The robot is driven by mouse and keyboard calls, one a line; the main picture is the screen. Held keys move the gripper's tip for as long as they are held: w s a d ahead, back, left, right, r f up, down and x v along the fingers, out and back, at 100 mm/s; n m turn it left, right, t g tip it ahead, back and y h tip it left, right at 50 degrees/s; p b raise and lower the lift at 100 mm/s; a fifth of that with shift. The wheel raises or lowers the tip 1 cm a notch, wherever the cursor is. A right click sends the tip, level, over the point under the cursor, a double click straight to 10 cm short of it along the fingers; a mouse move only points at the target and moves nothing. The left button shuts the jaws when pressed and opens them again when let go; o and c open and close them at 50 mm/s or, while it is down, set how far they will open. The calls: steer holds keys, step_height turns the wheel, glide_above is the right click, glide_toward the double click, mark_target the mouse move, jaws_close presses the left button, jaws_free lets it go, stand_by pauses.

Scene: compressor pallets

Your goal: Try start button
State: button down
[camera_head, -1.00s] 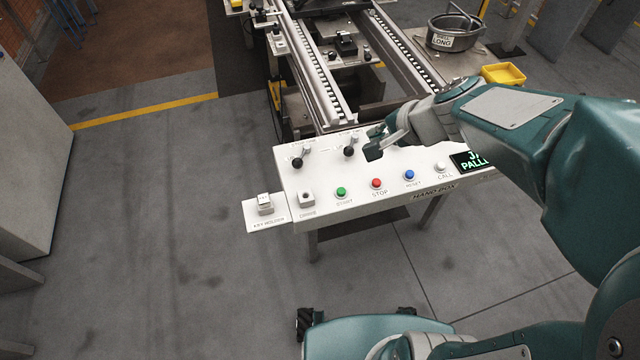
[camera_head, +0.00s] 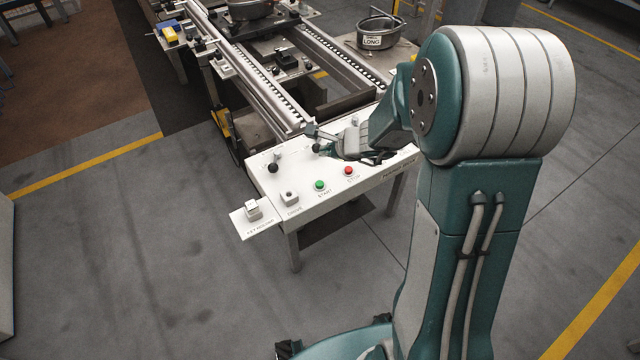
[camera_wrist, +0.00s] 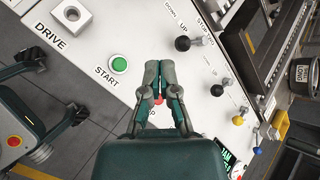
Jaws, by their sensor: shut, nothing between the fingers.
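The green start button (camera_head: 320,185) sits on the front part of the white hand box panel (camera_head: 262,180), with the label START below it. In the wrist view the green button (camera_wrist: 119,64) is up and to the left of my fingertips, apart from them. My gripper (camera_wrist: 158,66) is shut and empty over the panel, partly covering the red stop button (camera_wrist: 158,99). In the head view my gripper (camera_head: 322,137) is behind the green button, close to a black-knobbed lever. The red button (camera_head: 348,170) is to the right of the green one.
Black-knobbed levers (camera_wrist: 181,42) rise from the panel near my fingers. A drive switch (camera_head: 289,197) and a key holder (camera_head: 252,211) are at the left. A conveyor (camera_head: 262,85) runs behind the panel. A bin labelled LONG (camera_head: 378,34) stands at the back right.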

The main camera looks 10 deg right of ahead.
mark_target(322, 184)
steer(key=a+f, duration=0.2)
steer(key=f, duration=0.1)
steer(key=shift+f, duration=0.1)
steer(key=f, duration=0.2)
steer(key=d+f, duration=0.1)
steer(key=f, duration=0.1)
steer(key=shift+d+f, duration=0.1)
steer(key=shift+f, duration=0.3)
steer(key=shift+a+f, duration=0.35)
steer(key=shift+d, duration=0.25)
steer(key=shift+a, duration=0.15)
steer(key=shift+f, duration=0.1)
stand_by(0.4)
steer(key=shift+s+f, duration=0.1)
steer(key=shift+f, duration=0.15)
